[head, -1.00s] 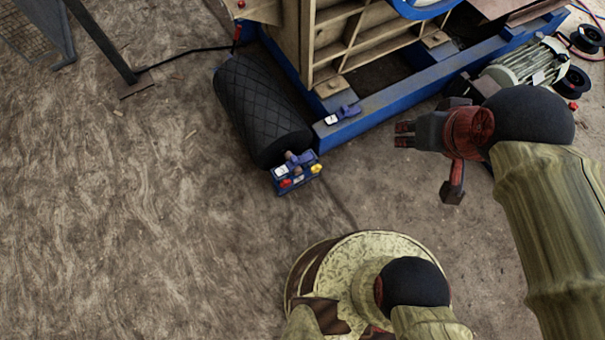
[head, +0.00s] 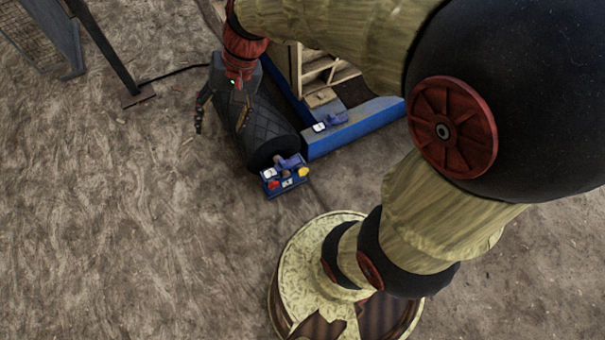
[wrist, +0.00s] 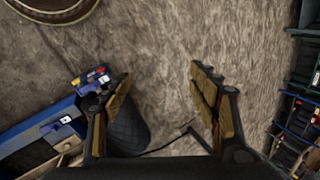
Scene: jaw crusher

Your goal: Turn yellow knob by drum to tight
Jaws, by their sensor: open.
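The yellow knob (head: 303,172) sits on the right side of a small blue box (head: 284,190) at the near end of the black drum (head: 272,135). A red knob (head: 273,184) is on the same box. In the wrist view the blue box (wrist: 94,86) is left of my left finger, with the yellow knob (wrist: 76,82) small on its edge. My gripper (head: 221,120) is open and empty, pointing down over the drum's left side, apart from the box. It also shows in the wrist view (wrist: 161,78) with ground between its fingers. The knob's exact angle is too small to read.
A blue machine beam (head: 355,128) with a second small blue device (head: 330,121) lies right of the drum. A dark post and mesh frame (head: 45,30) stand at upper left, with a black cable (head: 175,74) on the ground. The ground at left is clear.

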